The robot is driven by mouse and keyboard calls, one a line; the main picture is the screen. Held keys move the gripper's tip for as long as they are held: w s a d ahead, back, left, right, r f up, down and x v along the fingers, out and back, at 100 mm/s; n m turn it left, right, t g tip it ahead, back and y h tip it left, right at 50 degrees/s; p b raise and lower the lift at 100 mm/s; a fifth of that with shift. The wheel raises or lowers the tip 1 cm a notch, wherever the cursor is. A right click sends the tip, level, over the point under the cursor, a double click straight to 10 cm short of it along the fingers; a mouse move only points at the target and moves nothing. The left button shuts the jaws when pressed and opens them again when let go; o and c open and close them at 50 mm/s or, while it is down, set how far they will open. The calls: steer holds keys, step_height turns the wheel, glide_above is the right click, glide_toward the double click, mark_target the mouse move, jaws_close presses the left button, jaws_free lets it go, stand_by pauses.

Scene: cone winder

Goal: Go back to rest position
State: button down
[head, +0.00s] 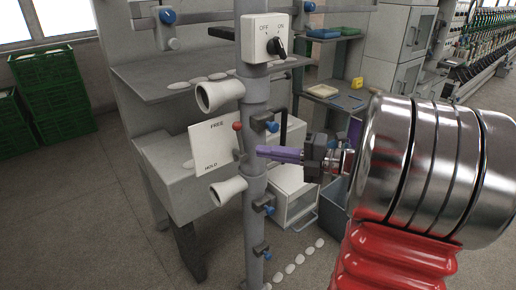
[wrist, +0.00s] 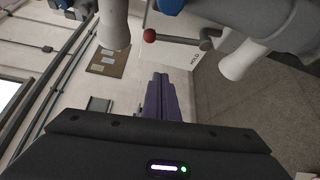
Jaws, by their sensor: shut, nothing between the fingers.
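My gripper (head: 262,152) has purple fingers and shows in the head view beside the grey post (head: 256,90), pointing left. In the wrist view its purple fingers (wrist: 160,88) are together and empty. A lever with a red ball knob (head: 237,126) is on the post by a white plate (head: 214,146) marked FREE and HOLD. The red knob (wrist: 149,36) also shows in the wrist view, beyond the fingertips and apart from them in the picture. I cannot tell how far the fingers are from the post.
Two white cone-shaped guides (head: 218,94) (head: 229,191) stick out from the post. A switch box (head: 265,38) marked OFF and ON sits above. Green crates (head: 50,90) stand at the left. A white drawer cabinet (head: 294,198) is behind the post. Open floor lies at the front left.

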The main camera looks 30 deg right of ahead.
steer(key=w+d+f+m+g+h, duration=0.1)
steer(key=d+f+m+h, duration=0.2)
steer(key=d+m+h, duration=0.6)
steer(key=d+f+m+g+h, duration=0.1)
steer(key=d+f+m+h, duration=0.3)
steer(key=d+m+h, duration=0.45)
steer(key=s+a+f+m+g+y, duration=0.2)
steer(key=s+a+m+g, duration=0.2)
steer(key=s+a+m, duration=0.45)
steer(key=s+a+f+m+g+y, duration=0.2)
steer(key=s+a+m+g, duration=0.25)
steer(key=a, duration=0.75)
steer(key=s+a+r+n+t+y, duration=0.1)
steer(key=s+a+r+n, duration=0.1)
steer(key=a, duration=0.7)
steer(key=s+a+r+n+t+y, duration=0.1)
steer(key=s+a+y, duration=0.1)
steer(key=a, duration=0.6)
steer(key=shift+a+r+n, duration=0.35)
steer(key=shift+r, duration=0.05)
